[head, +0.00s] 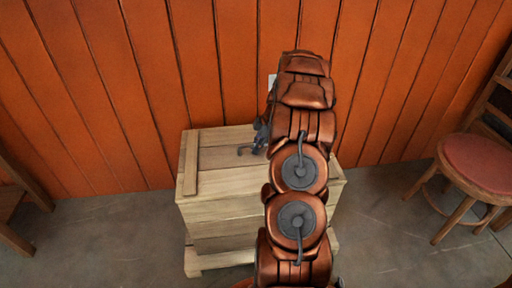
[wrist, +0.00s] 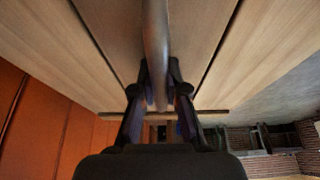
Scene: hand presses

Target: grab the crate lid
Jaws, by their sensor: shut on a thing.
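The wooden crate (head: 220,212) stands against the wall, below and left of my arm in the head view. Its plank lid (head: 225,158) lies on top, with a raised batten along the left edge. In the wrist view the lid's planks (wrist: 105,40) fill the upper part, with a curved grey handle (wrist: 155,35) running down the middle. My gripper (wrist: 160,88) is shut on this handle, one dark finger on each side. In the head view my gripper (head: 261,137) is at the lid's middle, partly hidden by my arm, which also covers the lid's right part.
An orange plank wall (head: 110,90) rises close behind the crate. A wooden chair with a red seat (head: 482,162) stands at the right. Part of wooden furniture (head: 18,205) shows at the left edge. Grey floor (head: 95,245) is clear on both sides of the crate.

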